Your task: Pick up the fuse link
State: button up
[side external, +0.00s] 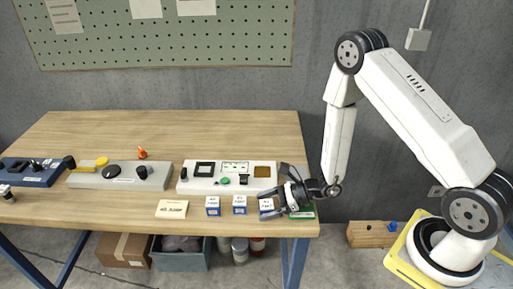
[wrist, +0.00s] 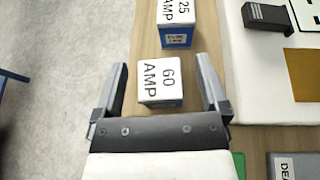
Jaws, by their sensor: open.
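A small white-topped block with blue sides marked "60 AMP" (wrist: 161,80) lies between the two fingers of my gripper (wrist: 162,72) in the wrist view, with a gap on each side. A similar block marked "25 AMP" (wrist: 176,20) stands just beyond it. In the side view, my gripper (side external: 273,191) is low over the bench's right front, at the rightmost block (side external: 266,208). Two more blocks stand to its left, a middle one (side external: 239,204) and a left one (side external: 212,205). My gripper is open and holds nothing.
A green item (side external: 303,214) sits at the wooden bench's (side external: 230,128) right front corner. The bench's back is clear.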

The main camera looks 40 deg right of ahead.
aim_at(267, 204)
grip_shut()
dwell(0.3)
jog(key=shift+r, duration=0.15)
jog(key=shift+r, duration=4.85)
